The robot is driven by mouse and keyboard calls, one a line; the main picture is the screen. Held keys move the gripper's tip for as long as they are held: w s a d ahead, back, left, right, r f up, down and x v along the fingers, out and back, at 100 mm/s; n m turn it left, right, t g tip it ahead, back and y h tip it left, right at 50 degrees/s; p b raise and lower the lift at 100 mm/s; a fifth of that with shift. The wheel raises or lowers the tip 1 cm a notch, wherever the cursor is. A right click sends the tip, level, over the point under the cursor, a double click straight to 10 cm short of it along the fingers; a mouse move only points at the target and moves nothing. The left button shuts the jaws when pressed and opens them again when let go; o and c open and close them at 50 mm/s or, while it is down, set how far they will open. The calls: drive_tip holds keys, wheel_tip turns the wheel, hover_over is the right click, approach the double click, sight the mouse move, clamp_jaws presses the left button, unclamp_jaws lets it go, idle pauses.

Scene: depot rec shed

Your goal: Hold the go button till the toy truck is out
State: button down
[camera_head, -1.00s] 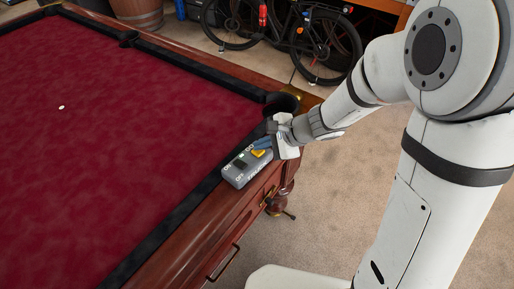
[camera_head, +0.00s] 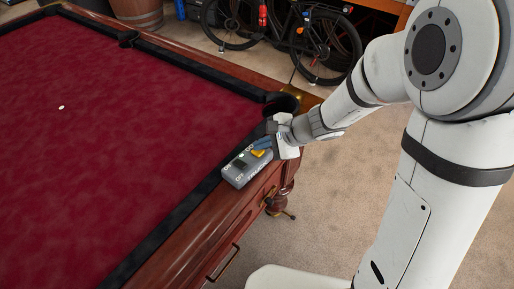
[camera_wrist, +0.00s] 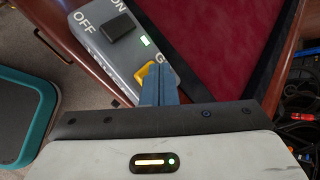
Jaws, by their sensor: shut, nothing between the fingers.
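A grey control box (camera_head: 234,178) lies on the wooden rail of the pool table, near a corner pocket. In the wrist view the box (camera_wrist: 93,39) shows a black ON/OFF rocker switch (camera_wrist: 117,27), a lit green lamp (camera_wrist: 143,41) and a yellow go button (camera_wrist: 142,74). My gripper (camera_head: 262,143) is over the box, its blue fingers shut and empty. In the wrist view the fingertips (camera_wrist: 160,70) are at the yellow button and cover part of it and its label. I cannot tell whether the button is pressed down. The toy truck is not seen in either view.
The pool table's red cloth (camera_head: 110,110) is clear except for a small white spot (camera_head: 61,107). The dark corner pocket (camera_head: 281,102) is just behind my gripper. A bicycle (camera_head: 290,35) and a wooden barrel (camera_head: 138,12) stand beyond the table. Open floor lies to the right.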

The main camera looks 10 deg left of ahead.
sight(262, 152)
drive_tip(key=shift+r, duration=0.1)
drive_tip(key=shift+r+p, duration=0.55)
drive_tip(key=shift+r, duration=0.25)
drive_tip(key=shift+r+p, duration=1.85)
drive_tip(key=shift+r, duration=0.65)
